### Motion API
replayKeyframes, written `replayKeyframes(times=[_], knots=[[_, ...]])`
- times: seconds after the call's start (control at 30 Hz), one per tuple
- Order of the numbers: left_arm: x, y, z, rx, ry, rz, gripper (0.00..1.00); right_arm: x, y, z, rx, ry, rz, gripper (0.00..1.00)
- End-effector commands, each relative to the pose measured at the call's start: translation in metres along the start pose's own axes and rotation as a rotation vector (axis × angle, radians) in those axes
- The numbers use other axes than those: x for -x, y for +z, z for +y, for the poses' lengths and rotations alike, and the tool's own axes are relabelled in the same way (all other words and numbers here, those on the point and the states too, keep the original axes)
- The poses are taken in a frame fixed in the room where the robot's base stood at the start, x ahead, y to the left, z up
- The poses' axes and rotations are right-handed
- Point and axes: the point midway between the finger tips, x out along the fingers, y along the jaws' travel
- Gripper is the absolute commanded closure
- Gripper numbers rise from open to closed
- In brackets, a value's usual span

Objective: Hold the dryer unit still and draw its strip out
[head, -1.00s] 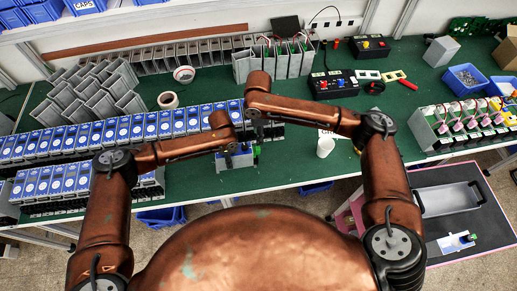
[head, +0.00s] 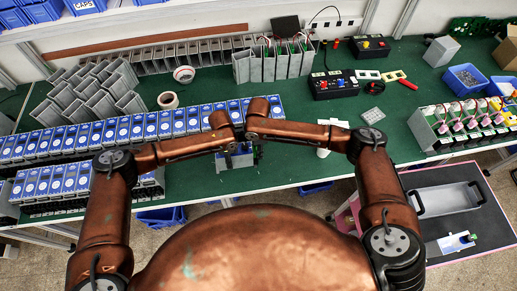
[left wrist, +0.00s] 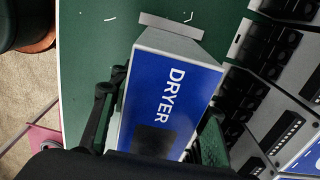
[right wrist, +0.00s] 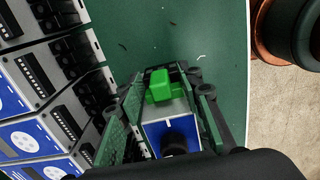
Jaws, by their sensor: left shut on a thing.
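The dryer unit (head: 238,161), a blue and grey box, stands at the bench's front edge. Its blue face reads DRYER in the left wrist view (left wrist: 180,85). My left gripper (left wrist: 165,98) is shut on the unit, a finger on each side. In the right wrist view a green block (right wrist: 160,86), apparently the strip, sits at one end of the unit, beyond a black knob (right wrist: 174,143). My right gripper (right wrist: 168,92) straddles that end, with gaps beside the green block, so it looks open. In the head view both grippers are largely hidden by my wrists.
Rows of blue-faced units (head: 100,133) stand close to the left of the dryer unit. A white cup (head: 323,152), partly behind my right arm, and a grey plate (head: 373,116) are to the right. Green bench top (head: 290,165) is free between the unit and the cup.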

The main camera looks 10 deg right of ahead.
Motion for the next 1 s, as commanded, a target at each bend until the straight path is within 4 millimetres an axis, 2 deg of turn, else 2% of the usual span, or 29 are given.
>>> replayKeyframes(times=[0.1, 0.57, 1.0], knots=[[0.0008, -0.0004, -0.0006, 0.0, -0.001, 0.001, 0.99, 0.0003, 0.0, 0.0, 0.0, 0.0, 0.0, 0.68], [0.0008, -0.0003, -0.0006, 0.0, -0.001, 0.001, 0.99, 0.0007, 0.0001, 0.0001, 0.0, 0.0, 0.0, 1.0], [0.0007, -0.0001, -0.0006, 0.0, -0.001, 0.0, 0.99, 0.0008, 0.0001, 0.0001, 0.0, 0.0, 0.0, 1.0]])
